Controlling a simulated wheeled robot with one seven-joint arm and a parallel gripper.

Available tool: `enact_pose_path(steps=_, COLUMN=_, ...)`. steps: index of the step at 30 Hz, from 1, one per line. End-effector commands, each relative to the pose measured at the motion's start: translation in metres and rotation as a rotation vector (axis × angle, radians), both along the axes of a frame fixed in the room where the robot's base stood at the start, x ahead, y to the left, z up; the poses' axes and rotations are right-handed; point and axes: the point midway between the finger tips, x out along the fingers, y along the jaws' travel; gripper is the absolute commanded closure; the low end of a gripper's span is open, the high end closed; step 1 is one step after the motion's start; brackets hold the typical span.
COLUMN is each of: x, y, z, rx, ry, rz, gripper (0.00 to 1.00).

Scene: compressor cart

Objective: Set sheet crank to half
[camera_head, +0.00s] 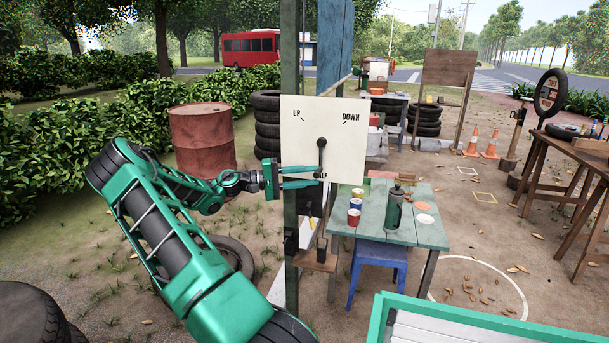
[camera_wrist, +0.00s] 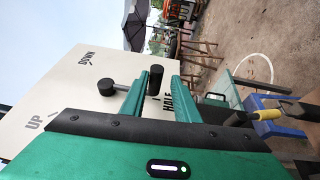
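The sheet crank (camera_head: 322,143) is a black lever on a pale square panel (camera_head: 345,112) marked UP, DOWN and HALF. Its arm hangs downward from the hub, with the knob end at the HALF label, which is partly hidden. In the wrist view the crank's black knob (camera_wrist: 155,80) stands beside the HALF mark, and the hub lies to its left. My gripper (camera_head: 319,176) reaches the panel from the left. In the wrist view my gripper (camera_wrist: 158,84) has its two green fingers apart, one on each side of the knob, with visible gaps.
A rusty barrel (camera_head: 203,138) and stacked tyres (camera_head: 267,125) stand behind the arm and panel. A green table (camera_head: 425,233) with cans and a bottle (camera_head: 394,208) is right of the panel post, above a blue stool (camera_head: 376,268). Open dirt ground lies further right.

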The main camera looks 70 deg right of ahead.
Motion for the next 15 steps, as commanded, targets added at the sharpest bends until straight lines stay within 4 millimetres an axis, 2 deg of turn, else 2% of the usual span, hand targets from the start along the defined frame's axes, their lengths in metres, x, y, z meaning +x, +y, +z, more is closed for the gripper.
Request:
enact_pose_path(steps=10, x=0.001, y=0.000, z=0.001, rx=-0.002, ry=0.001, rz=0.001, gripper=0.64)
enact_pose_path(steps=15, x=0.015, y=0.005, z=0.000, rx=-0.001, ry=0.003, rz=0.005, gripper=0.64)
